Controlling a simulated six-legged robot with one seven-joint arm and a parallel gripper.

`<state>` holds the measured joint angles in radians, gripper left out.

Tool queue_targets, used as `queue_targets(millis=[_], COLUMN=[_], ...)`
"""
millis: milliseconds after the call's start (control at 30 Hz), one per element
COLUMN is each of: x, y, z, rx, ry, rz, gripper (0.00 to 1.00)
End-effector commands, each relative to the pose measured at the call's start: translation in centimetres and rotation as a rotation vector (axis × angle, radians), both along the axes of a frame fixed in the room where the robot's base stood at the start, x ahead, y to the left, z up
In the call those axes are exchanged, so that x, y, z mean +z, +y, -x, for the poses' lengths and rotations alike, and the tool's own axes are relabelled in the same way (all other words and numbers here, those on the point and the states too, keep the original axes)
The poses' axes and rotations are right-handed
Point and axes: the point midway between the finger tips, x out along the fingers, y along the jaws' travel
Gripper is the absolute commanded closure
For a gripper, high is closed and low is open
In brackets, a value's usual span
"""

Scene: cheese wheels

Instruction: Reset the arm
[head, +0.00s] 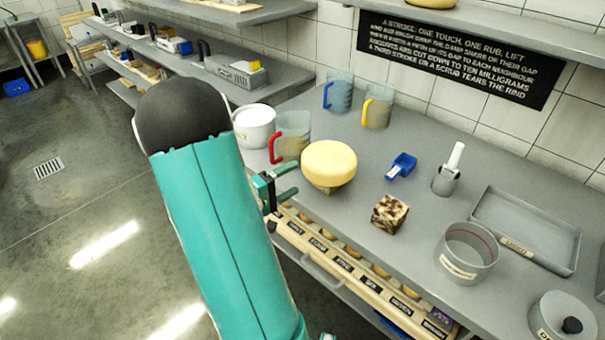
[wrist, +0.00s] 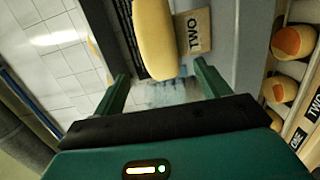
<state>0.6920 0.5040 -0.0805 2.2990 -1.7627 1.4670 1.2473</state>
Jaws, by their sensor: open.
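My gripper (head: 291,177) is open and empty, at the front edge of the grey bench, just left of a pale yellow cheese wheel (head: 328,162). The wheel rests on a small block or stand that is mostly hidden beneath it. In the wrist view my two green fingers (wrist: 163,80) stand apart, and the wheel (wrist: 153,38) shows beyond their tips. A tag reading TWO (wrist: 194,31) is beside the wheel there. My teal arm hides part of the floor and the bench's left end in the head view.
A red-handled jug (head: 291,137) and white tub (head: 255,127) stand close behind my gripper. A mottled block (head: 389,214), blue scoop (head: 401,166), round pan (head: 466,252) and grey tray (head: 525,229) lie rightward. A labelled wooden rack (head: 345,272) runs below the bench edge. Open floor lies left.

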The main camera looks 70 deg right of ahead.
Motion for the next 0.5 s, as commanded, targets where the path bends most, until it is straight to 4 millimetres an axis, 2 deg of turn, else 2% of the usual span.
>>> queue_targets(millis=[100, 233, 500], x=[0.0, 0.0, 0.0], y=[2.4, 4.5, 6.4], z=[-1.6, -2.9, -3.9], rx=[0.006, 0.004, 0.0], ry=[0.0, 0.0, 0.0], rz=[0.0, 0.001, 0.002], gripper=[0.25, 0.25, 0.25])
